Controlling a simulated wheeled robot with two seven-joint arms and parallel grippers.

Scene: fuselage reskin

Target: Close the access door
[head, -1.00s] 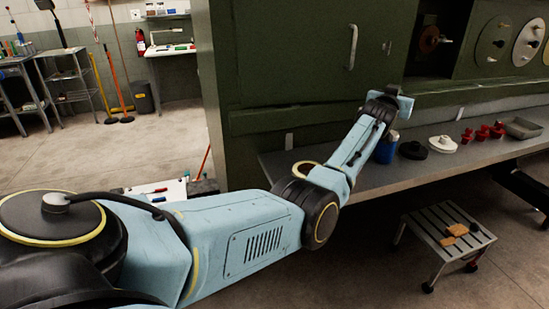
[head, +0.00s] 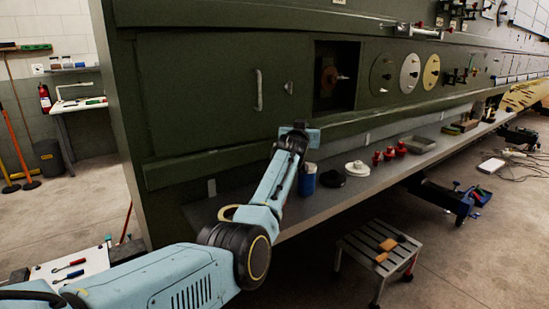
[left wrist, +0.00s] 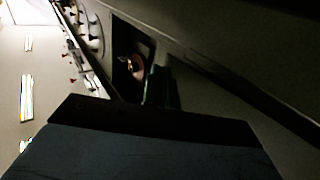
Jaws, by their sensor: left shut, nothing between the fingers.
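The access door appears to be the green panel (head: 220,95) with a pale vertical handle (head: 259,90), left of a dark square opening (head: 322,88). A copper-brown fitting (head: 329,79) shows in the opening; it also shows in the left wrist view (left wrist: 134,66). I cannot tell whether the panel slides or swings. My left gripper (head: 299,130) is shut and empty, in front of the wall below and right of the handle, seemingly apart from it. Its fingertips are hard to make out. My right gripper is not in view.
A grey shelf (head: 330,196) runs under the wall, with a blue can (head: 307,180), a white round part (head: 357,169), red parts (head: 389,153) and a grey tray (head: 421,145). A step stool (head: 362,258) stands on the floor in front.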

